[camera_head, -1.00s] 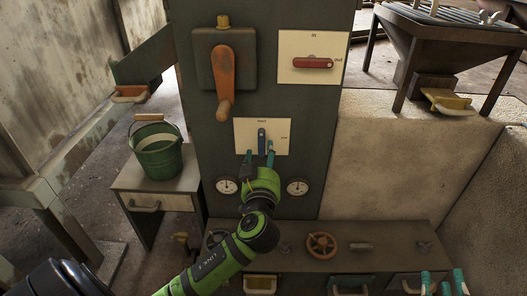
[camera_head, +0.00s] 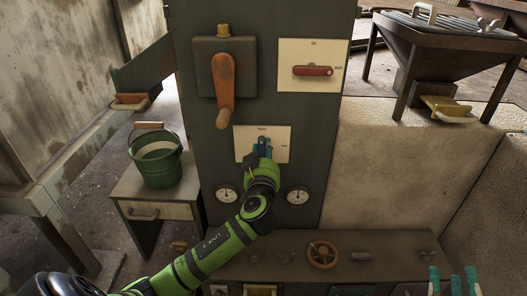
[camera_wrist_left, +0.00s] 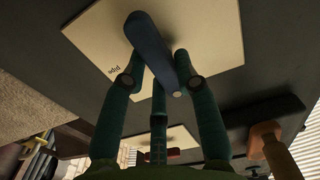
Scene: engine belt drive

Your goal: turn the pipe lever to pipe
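The pipe lever (camera_head: 261,146) is a blue bar on a cream plate (camera_head: 282,136) on the grey panel. It stands about upright in the head view. It also fills the middle of the left wrist view (camera_wrist_left: 152,45), where the plate's "pipe" label shows to its left. My left gripper (camera_head: 262,151) is at the lever, with teal fingers on both sides of it and a third finger below. My right gripper (camera_head: 455,283) is at the bottom right edge, fingers apart and empty.
Above the plate are an orange-handled lever (camera_head: 225,85) and a red switch (camera_head: 312,71) on another cream plate. Two gauges (camera_head: 298,195) sit below. A green bucket (camera_head: 158,165) stands on a cabinet at left. A valve wheel (camera_head: 322,254) is on the low bench.

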